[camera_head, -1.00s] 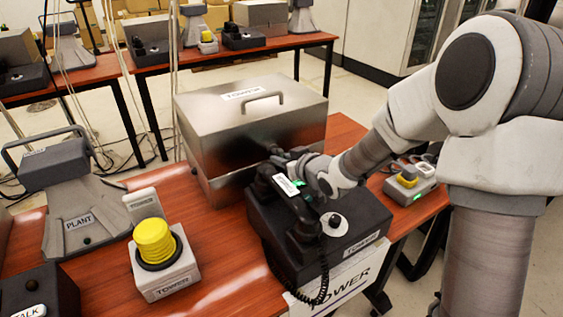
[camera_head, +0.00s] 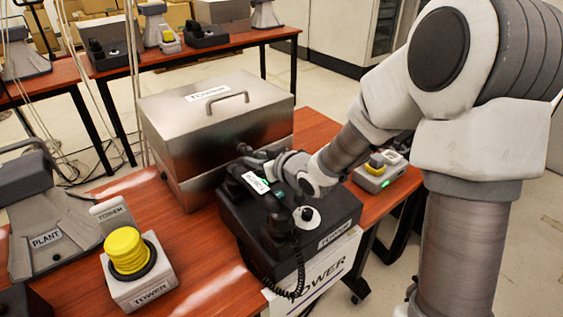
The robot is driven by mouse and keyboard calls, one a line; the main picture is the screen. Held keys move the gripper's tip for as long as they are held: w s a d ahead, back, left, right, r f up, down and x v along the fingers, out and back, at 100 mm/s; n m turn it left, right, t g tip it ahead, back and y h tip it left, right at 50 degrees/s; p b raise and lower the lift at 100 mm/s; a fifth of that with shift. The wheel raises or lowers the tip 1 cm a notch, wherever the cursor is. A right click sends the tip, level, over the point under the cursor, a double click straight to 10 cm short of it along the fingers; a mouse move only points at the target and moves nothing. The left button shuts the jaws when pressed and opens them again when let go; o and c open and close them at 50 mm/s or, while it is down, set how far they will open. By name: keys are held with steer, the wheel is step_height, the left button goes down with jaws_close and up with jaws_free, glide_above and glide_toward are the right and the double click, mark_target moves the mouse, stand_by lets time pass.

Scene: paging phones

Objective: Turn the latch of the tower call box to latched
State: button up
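The steel box (camera_head: 165,125), with a label on its lid that seems to read TOWER, stands on the wooden table behind a black desk phone (camera_head: 315,210) also labelled TOWER. A carry handle (camera_head: 227,97) lies on its lid. My gripper (camera_head: 257,166) is low at the box's front right side, just above the phone's handset (camera_head: 262,200). A small dark part (camera_head: 244,149) shows at the box front by the fingertips; I cannot tell if it is the latch or whether my gripper touches it. The fingers are small and partly hidden, so their opening is unclear.
A yellow button on a white TOWER base (camera_head: 127,250) and a grey PLANT unit (camera_head: 45,240) stand at the left. A grey unit with a yellow button (camera_head: 378,172) sits right of my gripper. Another table (camera_head: 180,57) with phones is behind.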

steer(key=v, duration=1.4)
